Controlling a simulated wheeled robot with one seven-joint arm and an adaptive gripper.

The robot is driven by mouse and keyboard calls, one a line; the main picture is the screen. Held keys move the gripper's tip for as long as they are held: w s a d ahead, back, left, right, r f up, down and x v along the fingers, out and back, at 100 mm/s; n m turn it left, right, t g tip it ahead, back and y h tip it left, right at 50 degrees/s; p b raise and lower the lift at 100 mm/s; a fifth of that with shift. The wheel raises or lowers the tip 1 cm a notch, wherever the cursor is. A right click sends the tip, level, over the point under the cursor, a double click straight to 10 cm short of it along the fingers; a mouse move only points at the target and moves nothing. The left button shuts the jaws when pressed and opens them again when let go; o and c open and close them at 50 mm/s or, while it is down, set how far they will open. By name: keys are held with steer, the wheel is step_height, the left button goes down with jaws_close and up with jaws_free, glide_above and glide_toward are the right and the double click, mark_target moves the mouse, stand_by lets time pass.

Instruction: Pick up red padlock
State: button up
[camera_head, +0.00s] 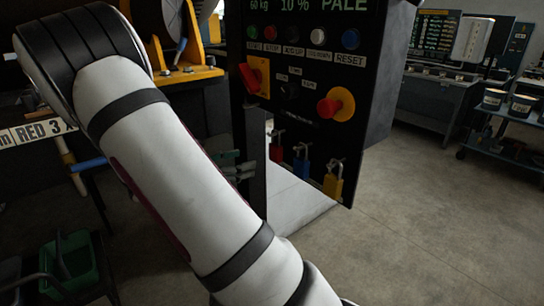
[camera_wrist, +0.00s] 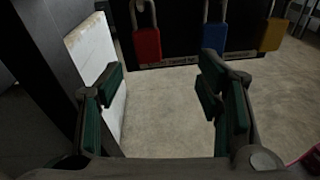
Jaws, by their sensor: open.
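The red padlock (camera_head: 276,148) hangs by its shackle on the lower part of the dark control panel, leftmost in a row of three. In the wrist view the red padlock (camera_wrist: 147,45) is at the top, left of centre, with its shackle partly cut off by the frame edge. My gripper (camera_wrist: 160,82) is open and empty, its green-padded fingers wide apart. The padlock shows beyond the fingertips, above the gap between them, apart from both. In the head view the gripper (camera_head: 232,165) is mostly hidden behind my arm.
A blue padlock (camera_wrist: 215,40) and a yellow padlock (camera_wrist: 273,34) hang right of the red one. A pale upright plate (camera_wrist: 98,80) stands close to the left finger. The panel (camera_head: 310,100) carries buttons and knobs. Open floor (camera_head: 430,220) lies to the right.

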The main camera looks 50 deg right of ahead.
mark_target(272, 149)
steer(key=shift+n+t+h, duration=0.4)
steer(key=shift+n+h, duration=0.5)
steer(key=x, duration=0.9)
steer(key=w+f+p+x, duration=0.1)
steer(key=x, duration=0.4)
steer(key=shift+d, duration=0.15)
steer(key=c, duration=1.3)
